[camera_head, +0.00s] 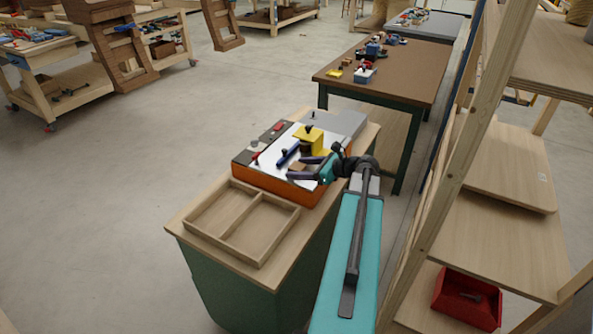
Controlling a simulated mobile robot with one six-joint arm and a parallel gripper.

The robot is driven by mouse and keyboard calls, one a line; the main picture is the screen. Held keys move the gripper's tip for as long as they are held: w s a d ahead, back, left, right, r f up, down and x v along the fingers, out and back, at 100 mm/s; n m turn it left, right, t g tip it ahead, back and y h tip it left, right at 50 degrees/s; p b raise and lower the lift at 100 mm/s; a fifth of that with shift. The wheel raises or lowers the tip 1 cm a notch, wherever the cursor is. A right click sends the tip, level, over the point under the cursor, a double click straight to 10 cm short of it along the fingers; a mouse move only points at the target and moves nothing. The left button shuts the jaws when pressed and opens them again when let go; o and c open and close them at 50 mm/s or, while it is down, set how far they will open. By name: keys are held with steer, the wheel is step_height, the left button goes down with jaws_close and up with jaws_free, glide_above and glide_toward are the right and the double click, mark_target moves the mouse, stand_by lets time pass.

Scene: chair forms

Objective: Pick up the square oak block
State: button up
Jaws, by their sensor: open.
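A small brown wooden block (298,167), which looks like the square oak block, shows on the white-topped surface of an orange-sided case (275,187). The near finger may hide part of the block.
A yellow piece with a black knob (311,139) stands just behind the fingers, and a dark blue bar (289,153) lies to the left. An empty divided wooden tray (241,222) is in front. A wooden shelf post (455,175) rises close to the arm's right.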

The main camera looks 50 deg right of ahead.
mark_target(300, 167)
steer(key=c, duration=1.1)
steer(key=shift+r, duration=0.15)
steer(key=shift+r+b, duration=0.8)
steer(key=shift+r, duration=4.1)
